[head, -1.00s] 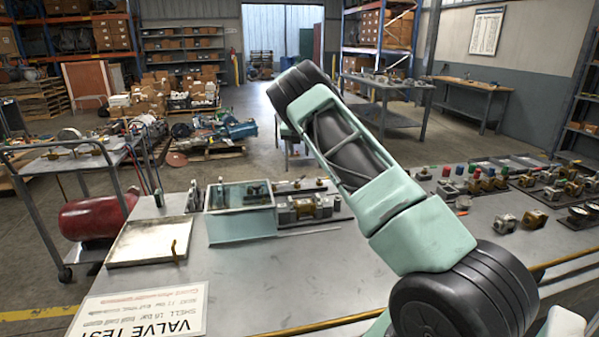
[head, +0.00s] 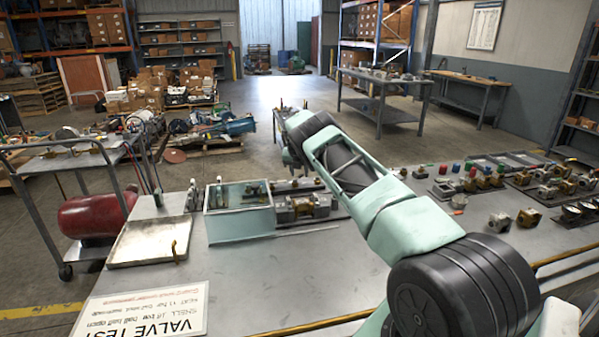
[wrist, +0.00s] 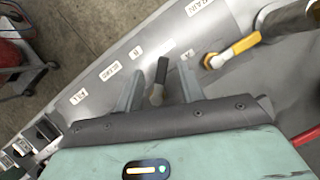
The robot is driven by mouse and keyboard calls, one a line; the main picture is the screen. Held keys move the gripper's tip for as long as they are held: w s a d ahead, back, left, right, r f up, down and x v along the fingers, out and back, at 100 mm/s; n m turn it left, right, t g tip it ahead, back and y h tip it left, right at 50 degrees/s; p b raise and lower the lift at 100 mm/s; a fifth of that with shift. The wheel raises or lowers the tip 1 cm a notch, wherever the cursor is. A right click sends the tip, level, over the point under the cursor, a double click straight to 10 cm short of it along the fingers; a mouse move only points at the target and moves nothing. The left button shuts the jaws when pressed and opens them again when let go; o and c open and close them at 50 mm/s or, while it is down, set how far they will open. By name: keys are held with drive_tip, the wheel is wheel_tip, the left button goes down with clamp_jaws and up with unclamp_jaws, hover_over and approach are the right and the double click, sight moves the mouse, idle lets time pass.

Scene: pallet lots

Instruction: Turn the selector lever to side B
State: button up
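In the wrist view, a black-handled lever (wrist: 160,72) stands on the grey panel between a label that reads B (wrist: 137,52) and a label that reads A (wrist: 187,55). It looks like the selector lever. My gripper (wrist: 158,82) is open, with one finger on each side of the lever. A gap shows between the lever and each finger, so it does not look gripped.
A yellow-handled lever (wrist: 236,50) sits close to the right finger, near the DRAIN label (wrist: 200,6). FILL (wrist: 76,97) and BLEED (wrist: 110,71) labels lie to the left. In the head view, a glass-sided tank (head: 238,222) and a tray (head: 148,240) stand on the bench.

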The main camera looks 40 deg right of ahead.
drive_tip(key=shift+c, duration=0.3)
clamp_jaws()
drive_tip(key=shift+f, duration=0.15)
drive_tip(key=shift+f+n+y+b, duration=0.1)
drive_tip(key=shift+n+y+b, duration=0.3)
drive_tip(key=shift+n, duration=0.3)
drive_tip(key=n, duration=0.1)
drive_tip(key=n+t+b, duration=0.1)
drive_tip(key=n, duration=0.1)
drive_tip(key=shift+w+a+y, duration=0.1)
drive_tip(key=shift+w+y, duration=0.2)
drive_tip(key=shift+w, duration=0.05)
drive_tip(key=shift+w+a+n+t+y+b, duration=0.2)
drive_tip(key=shift+n+y+b, duration=0.2)
drive_tip(key=shift+n, duration=0.7)
drive_tip(key=shift+w+a+n+t+y+b, duration=0.15)
drive_tip(key=shift+n+y+b, duration=0.25)
drive_tip(key=shift+n, duration=0.7)
drive_tip(key=shift+a+f, duration=0.1)
drive_tip(key=shift+o, duration=0.3)
unclamp_jaws()
drive_tip(key=shift+w, duration=0.1)
drive_tip(key=shift+w+r, duration=0.1)
drive_tip(key=shift+r, duration=0.15)
